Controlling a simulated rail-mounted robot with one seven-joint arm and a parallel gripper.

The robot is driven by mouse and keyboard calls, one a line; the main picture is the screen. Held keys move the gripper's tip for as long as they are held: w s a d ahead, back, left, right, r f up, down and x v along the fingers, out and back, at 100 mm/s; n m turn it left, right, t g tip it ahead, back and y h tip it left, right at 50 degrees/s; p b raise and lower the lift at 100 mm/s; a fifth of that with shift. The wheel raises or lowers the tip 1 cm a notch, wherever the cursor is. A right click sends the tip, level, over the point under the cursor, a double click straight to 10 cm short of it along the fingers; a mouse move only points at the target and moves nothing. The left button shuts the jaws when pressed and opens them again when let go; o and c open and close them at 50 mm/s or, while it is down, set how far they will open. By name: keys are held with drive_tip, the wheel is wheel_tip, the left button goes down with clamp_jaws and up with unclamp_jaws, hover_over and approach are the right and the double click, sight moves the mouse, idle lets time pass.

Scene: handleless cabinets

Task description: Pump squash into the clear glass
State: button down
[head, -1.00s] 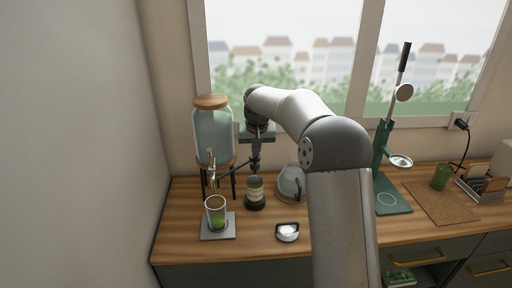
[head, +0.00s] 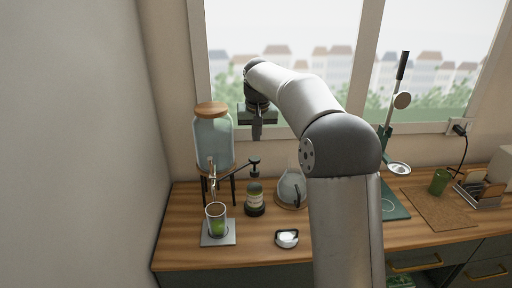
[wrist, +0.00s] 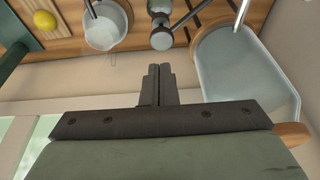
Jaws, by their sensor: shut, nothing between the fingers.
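The squash pump bottle (head: 255,198), dark with a pale label, stands upright on the counter. Its black pump head (head: 254,161) has a long spout reaching left toward the clear glass. The clear glass (head: 216,212) stands on a grey square mat (head: 219,239) and shows green in its lower part. My gripper (head: 257,138) is shut and empty, pointing down above the pump head with a gap between them. In the wrist view the shut fingertips (wrist: 158,68) are just below the pump head (wrist: 161,38) in the picture. The glass cannot be made out there.
A glass dispenser (head: 213,143) with a wooden lid and tap stands left of the bottle. A glass jug (head: 291,186) is close to its right. A small white-topped item (head: 287,239) lies in front. A green lever press (head: 386,150) stands further right.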

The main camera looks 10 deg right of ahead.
drive_tip(key=shift+v, duration=1.65)
drive_tip(key=s+f+g, duration=0.1)
drive_tip(key=s+f, duration=0.4)
drive_tip(key=s, duration=0.8)
drive_tip(key=s+f+n+g, duration=0.1)
drive_tip(key=s+f, duration=0.5)
drive_tip(key=s, duration=0.8)
drive_tip(key=s+f, duration=0.5)
drive_tip(key=s, duration=0.8)
drive_tip(key=shift+s+f+g, duration=0.2)
drive_tip(key=shift+s+g, duration=0.2)
